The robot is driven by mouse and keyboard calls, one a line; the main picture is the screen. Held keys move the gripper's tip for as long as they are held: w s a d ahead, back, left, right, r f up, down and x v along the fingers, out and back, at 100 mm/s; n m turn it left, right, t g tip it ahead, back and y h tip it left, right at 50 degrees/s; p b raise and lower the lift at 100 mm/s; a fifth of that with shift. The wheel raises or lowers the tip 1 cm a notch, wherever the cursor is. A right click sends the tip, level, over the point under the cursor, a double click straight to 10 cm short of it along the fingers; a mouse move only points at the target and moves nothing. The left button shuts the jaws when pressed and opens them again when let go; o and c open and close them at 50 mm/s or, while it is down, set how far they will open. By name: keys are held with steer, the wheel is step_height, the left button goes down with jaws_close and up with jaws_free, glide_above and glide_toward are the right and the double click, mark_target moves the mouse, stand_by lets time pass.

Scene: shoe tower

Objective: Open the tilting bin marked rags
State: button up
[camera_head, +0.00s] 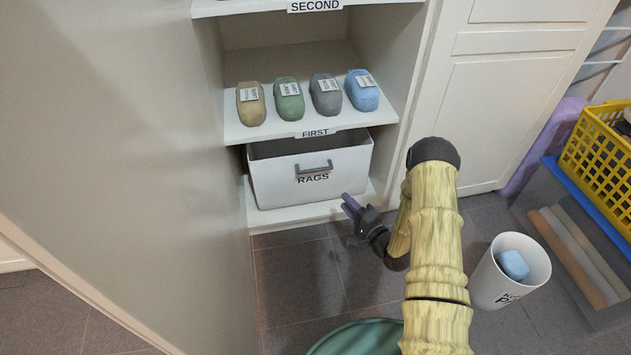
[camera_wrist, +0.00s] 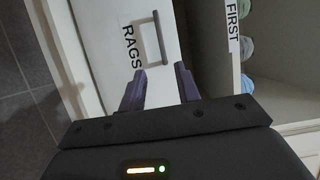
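The white bin marked RAGS (camera_head: 280,180) sits in the lowest bay of the shelf unit, below the board marked FIRST. Its front looks upright, with an open top. A grey bar handle (camera_head: 314,170) is on its front, just above the word RAGS. In the wrist view the bin front (camera_wrist: 182,50) and the handle (camera_wrist: 160,38) lie ahead of the fingertips. My gripper (camera_head: 348,203) is in front of the bin's lower right corner, apart from the handle. In the wrist view its two fingers (camera_wrist: 160,82) are spread with nothing between them.
A white bucket (camera_head: 487,283) with a blue item (camera_head: 513,264) stands on the floor at right. A yellow basket (camera_head: 590,160) is beyond it. A green round thing (camera_head: 360,340) is at the bottom. Floor before the bin is clear.

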mark_target(317, 171)
steer(key=shift+w+a, duration=0.1)
stand_by(0.3)
steer(key=b+x, duration=0.8)
steer(key=x, duration=0.8)
steer(key=shift+w+a+f, duration=0.1)
steer(key=shift+w+a, duration=0.1)
steer(key=shift+w, duration=0.05)
steer(key=shift+w+a, duration=0.15)
steer(key=shift+w, duration=0.05)
jaws_close()
